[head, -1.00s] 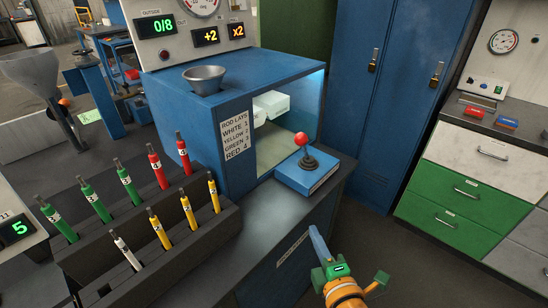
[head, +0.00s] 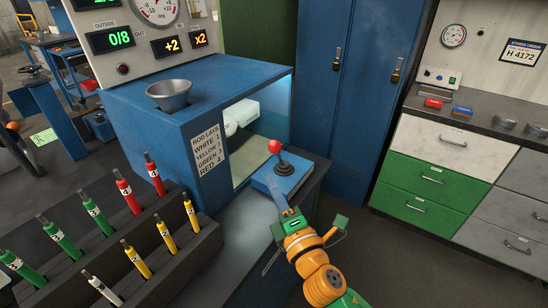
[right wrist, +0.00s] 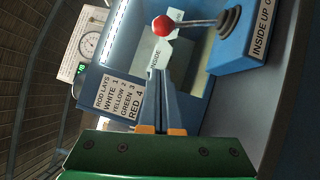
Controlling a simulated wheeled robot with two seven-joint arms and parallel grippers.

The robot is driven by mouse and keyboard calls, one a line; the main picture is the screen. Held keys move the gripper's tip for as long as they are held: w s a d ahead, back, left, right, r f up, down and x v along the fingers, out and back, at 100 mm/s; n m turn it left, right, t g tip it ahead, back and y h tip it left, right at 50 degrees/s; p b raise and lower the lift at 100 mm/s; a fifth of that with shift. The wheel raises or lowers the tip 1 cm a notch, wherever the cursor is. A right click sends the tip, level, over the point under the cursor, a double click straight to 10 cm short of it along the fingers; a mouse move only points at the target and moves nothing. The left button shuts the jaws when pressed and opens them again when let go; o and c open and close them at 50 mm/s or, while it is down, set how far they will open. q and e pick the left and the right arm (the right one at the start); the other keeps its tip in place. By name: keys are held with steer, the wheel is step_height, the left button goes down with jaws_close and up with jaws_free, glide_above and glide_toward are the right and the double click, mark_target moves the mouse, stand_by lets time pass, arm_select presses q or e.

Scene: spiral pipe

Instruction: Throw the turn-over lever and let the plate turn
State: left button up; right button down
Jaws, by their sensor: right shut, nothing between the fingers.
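The turn-over lever has a red ball (head: 275,147) on a short metal stem with a dark boot, on a blue box (head: 291,176) at the cabinet's front right. In the right wrist view the red ball (right wrist: 163,27) is just beyond my fingertips, and the box (right wrist: 240,42) carries an "INSIDE UP" label. My right gripper (head: 280,190) is shut and empty, below the ball in the head view, apparently apart from it. A white piece (head: 240,116) shows inside the lit cabinet; I cannot tell whether it belongs to the plate. My left gripper is not in view.
The blue cabinet (head: 160,125) bears a metal bowl (head: 169,95) and a display panel reading 0/8, +2 and x2. A dark rack (head: 205,238) of coloured rods stands at the left. Blue lockers (head: 350,70) and drawers (head: 428,182) stand beyond.

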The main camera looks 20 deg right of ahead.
mark_target(278, 155)
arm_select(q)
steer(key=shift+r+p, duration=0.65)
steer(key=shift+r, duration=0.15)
arm_select(e)
steer(key=w+d+r, duration=0.1)
steer(key=w+d, duration=0.1)
steer(key=w, duration=0.4)
steer(key=shift+w+d+r, duration=0.15)
steer(key=shift+w, duration=0.05)
